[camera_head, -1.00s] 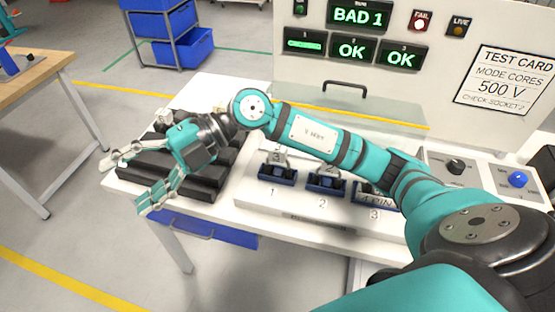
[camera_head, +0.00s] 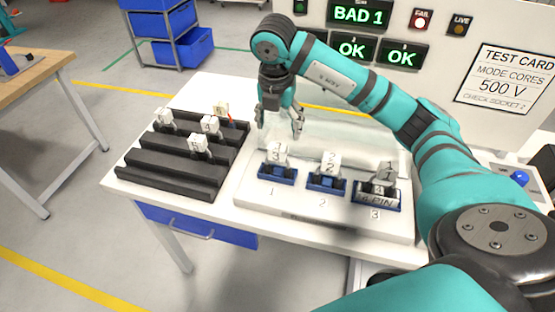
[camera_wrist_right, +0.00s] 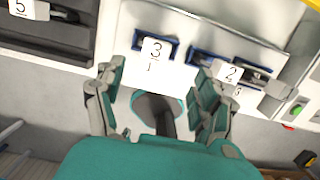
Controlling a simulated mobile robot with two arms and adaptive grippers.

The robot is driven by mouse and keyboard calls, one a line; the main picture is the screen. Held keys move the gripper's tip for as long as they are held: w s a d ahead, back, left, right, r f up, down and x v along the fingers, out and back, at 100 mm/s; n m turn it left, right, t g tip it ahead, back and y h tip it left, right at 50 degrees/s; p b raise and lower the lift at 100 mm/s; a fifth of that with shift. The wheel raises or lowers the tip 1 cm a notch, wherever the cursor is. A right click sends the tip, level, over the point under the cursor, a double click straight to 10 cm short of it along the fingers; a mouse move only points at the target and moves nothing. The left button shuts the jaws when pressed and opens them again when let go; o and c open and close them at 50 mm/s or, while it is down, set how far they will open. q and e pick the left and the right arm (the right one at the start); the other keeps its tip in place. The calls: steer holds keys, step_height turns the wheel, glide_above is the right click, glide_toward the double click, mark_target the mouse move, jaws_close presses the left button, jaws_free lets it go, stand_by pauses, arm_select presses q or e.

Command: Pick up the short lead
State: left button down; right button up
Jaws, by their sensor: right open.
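White numbered tags mark leads in the sockets and on the rack; I cannot tell which is the short lead. The tag "3" (camera_head: 281,154) stands at socket 1 (camera_head: 277,175), and it also shows in the right wrist view (camera_wrist_right: 153,48). The tag "2" (camera_head: 329,162) stands at socket 2 and shows in the wrist view (camera_wrist_right: 230,75). My right gripper (camera_head: 279,128) points down, open and empty, behind and above socket 1. It also shows in the wrist view (camera_wrist_right: 160,75). My left gripper is out of view.
A black ridged rack (camera_head: 165,176) at left holds several tagged pieces, one near a bit of red. The clear cover (camera_head: 370,125) and test panel (camera_head: 312,50) stand behind the sockets. White table (camera_head: 205,90) is bare behind the rack.

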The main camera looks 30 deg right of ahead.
mark_target(278, 147)
steer(key=f, duration=0.2)
steer(key=f+p, duration=0.1)
steer(key=f, duration=0.2)
steer(key=shift+w+d+f+p, duration=0.25)
steer(key=shift+d+f+p, duration=0.05)
steer(key=shift+f, duration=0.05)
steer(key=shift+w+f+p, duration=0.1)
steer(key=shift+f+p, duration=0.15)
steer(key=shift+p, duration=0.1)
steer(key=f+p, duration=0.1)
steer(key=f, duration=0.1)
steer(key=f+p, duration=0.1)
steer(key=shift+w+f, duration=0.35)
steer(key=shift+w, duration=0.05)
steer(key=shift+d+f, duration=0.1)
steer(key=shift+f, duration=0.35)
steer(key=c, duration=1.3)
steer(key=shift+c, duration=0.2)
